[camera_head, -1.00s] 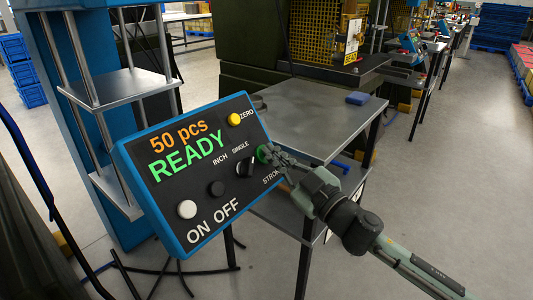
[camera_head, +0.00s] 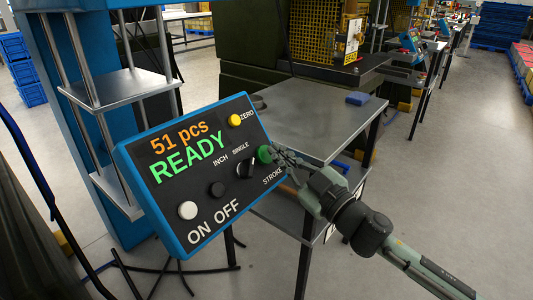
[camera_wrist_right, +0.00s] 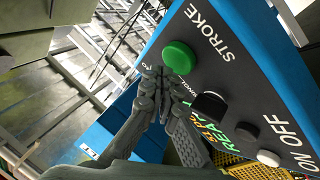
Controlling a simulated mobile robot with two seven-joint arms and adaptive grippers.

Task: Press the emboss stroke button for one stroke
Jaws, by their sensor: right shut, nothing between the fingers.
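The blue control panel (camera_head: 180,236) stands tilted in the head view, its display reading "51 pcs" and "READY". The green stroke button (camera_head: 265,154) is at its right edge, above the word STROKE. In the right wrist view the green button (camera_wrist_right: 179,57) is fully visible and stands out from the panel. My right gripper (camera_head: 277,156) is shut and empty, its tips just right of the button in the head view. In the right wrist view the shut fingertips (camera_wrist_right: 163,74) are close below the button, with a small gap showing. My left gripper is not in view.
The panel also has a yellow ZERO button (camera_head: 234,120), a black selector knob (camera_head: 245,168), a black OFF button (camera_head: 217,189) and a white ON button (camera_head: 187,210). A grey metal table (camera_head: 315,115) stands behind, with a blue block (camera_head: 357,98) on it.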

